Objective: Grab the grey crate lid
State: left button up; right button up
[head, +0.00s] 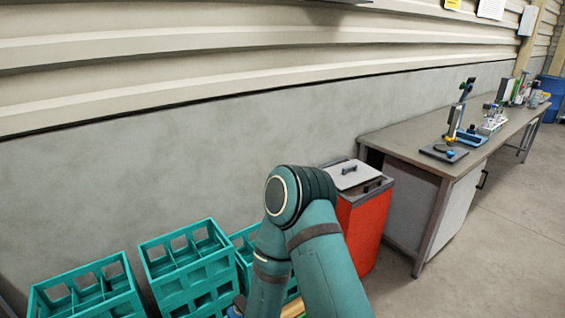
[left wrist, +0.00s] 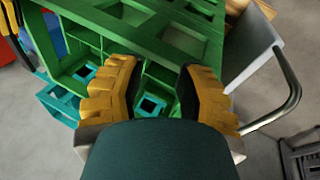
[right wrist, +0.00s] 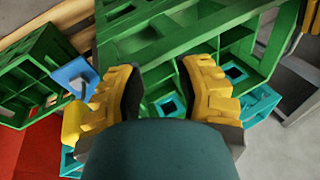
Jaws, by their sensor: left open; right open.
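A light grey lid (head: 352,174) with a dark handle lies on top of a red bin (head: 362,228) in the head view, and seems to be the crate lid. My teal arm stands just left of the bin and hides part of it. My left gripper (left wrist: 157,80) is open and empty, above a green compartmented crate (left wrist: 150,35) in the left wrist view. My right gripper (right wrist: 158,80) is open and empty, also above a green crate (right wrist: 190,35) in the right wrist view. The lid cannot be made out in either wrist view.
Teal crates (head: 185,258) stand by the wall at the lower left. A long workbench (head: 420,150) with tools on it stands right of the bin. A blue object (right wrist: 75,78) lies near the right gripper. The floor (head: 490,240) at right is clear.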

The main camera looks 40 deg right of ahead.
aim_at(345, 175)
jog(key=k+l, duration=0.15)
jog(key=l, duration=0.25)
jog(key=k+l, duration=0.1)
jog(key=l, duration=0.25)
jog(key=k+l, duration=0.15)
jog(key=l, duration=0.25)
jog(key=k+l, duration=0.1)
jog(key=l, duration=0.3)
jog(key=l+z, duration=0.1)
jog(key=l, duration=0.9)
jog(key=l+z, duration=0.1)
jog(key=l, duration=0.9)
jog(key=i+l, duration=0.15)
jog(key=l, duration=0.15)
jog(key=i+l, duration=0.1)
jog(key=l, duration=0.25)
jog(key=i+l+z, duration=0.1)
jog(key=l, duration=0.2)
jog(key=i, duration=0.05)
